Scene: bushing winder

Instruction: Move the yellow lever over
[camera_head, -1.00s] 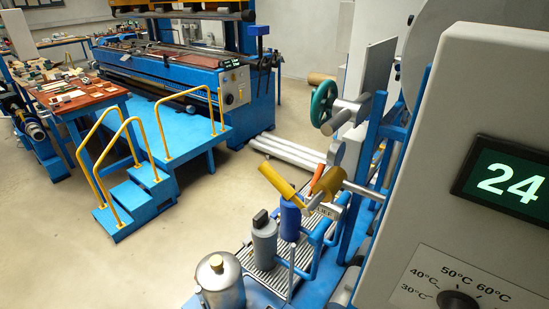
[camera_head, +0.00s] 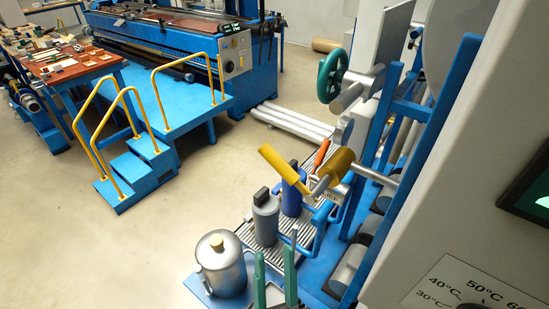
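The yellow lever (camera_head: 278,166) is a flat paddle, tilted down to the right, on a grey valve fitting among the machine's pipes. A yellow cylinder (camera_head: 337,170) sits just right of it on the same pipework. My gripper (camera_head: 275,270) shows at the bottom edge as two dark green upright fingers with a gap between them. It is open and empty. It appears below the lever in the picture, apart from it.
A silver pot (camera_head: 221,268) stands left of my gripper. A grey bottle (camera_head: 265,218) and a blue cylinder (camera_head: 292,192) stand below the lever. A red-orange handle (camera_head: 321,154) and green handwheel (camera_head: 332,75) are nearby. A large grey cabinet (camera_head: 450,180) fills the right. Open floor lies left.

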